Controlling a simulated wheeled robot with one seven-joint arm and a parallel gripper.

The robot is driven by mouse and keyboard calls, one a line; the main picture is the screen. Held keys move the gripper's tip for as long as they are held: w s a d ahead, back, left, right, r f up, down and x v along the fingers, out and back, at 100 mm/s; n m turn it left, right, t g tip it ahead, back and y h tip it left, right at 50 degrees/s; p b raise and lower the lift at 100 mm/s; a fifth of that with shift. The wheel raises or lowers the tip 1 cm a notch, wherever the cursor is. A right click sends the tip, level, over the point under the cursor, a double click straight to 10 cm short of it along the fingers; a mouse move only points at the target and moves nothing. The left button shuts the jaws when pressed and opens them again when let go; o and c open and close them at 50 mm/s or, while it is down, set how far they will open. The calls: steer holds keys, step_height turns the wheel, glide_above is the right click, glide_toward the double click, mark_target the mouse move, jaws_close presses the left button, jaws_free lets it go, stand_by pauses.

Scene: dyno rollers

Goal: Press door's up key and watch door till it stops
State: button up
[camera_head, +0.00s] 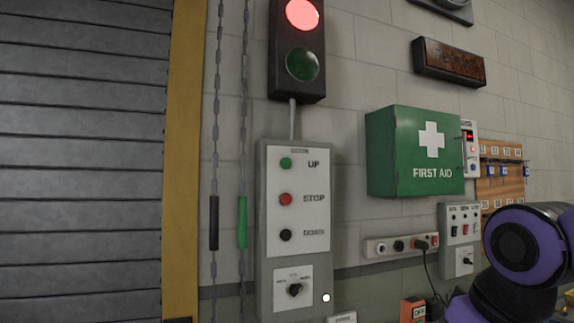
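The door control panel (296,240) is on the grey block wall in the middle of the view. Its green UP key (286,163) is at the top, the red STOP key (285,199) below it and the black DOWN key (285,235) under that. A rotary knob (294,289) and a lit white lamp (326,298) are at the bottom. The slatted roller door (85,150) fills the left side, its visible part covered by slats. My purple and black arm shows at the lower right; my gripper is out of view.
A traffic light (302,45) above the panel shows red. Two chains hang beside it, with a black (214,222) and a green (242,221) grip. A green first aid box (414,150), switch box (460,236) and socket strip (401,245) are to the right. A yellow door post (183,160) edges the door.

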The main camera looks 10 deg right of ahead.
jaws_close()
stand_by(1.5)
